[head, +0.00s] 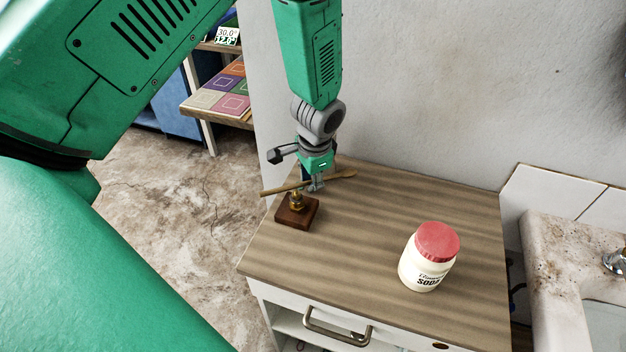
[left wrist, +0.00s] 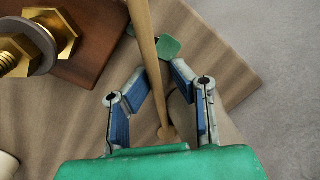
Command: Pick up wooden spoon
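The wooden spoon (head: 338,176) is long and thin and slants across the back left of the worktop in the head view. Its left end shows against the floor, beyond the worktop edge. My left gripper (head: 308,180) hangs down over the spoon, fingers spread. In the left wrist view the spoon (left wrist: 146,35) runs between the two fingers (left wrist: 160,75), with gaps on both sides. I cannot tell whether any finger touches it, or what supports it. My right gripper is not in view.
A dark wooden block (head: 297,214) with brass bolts (left wrist: 52,30) stands right beside the spoon. A white soda jar (head: 428,265) with a red lid stands at the front right of the worktop (head: 350,245). The wall is close behind. A stone trough (head: 560,260) is at the right.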

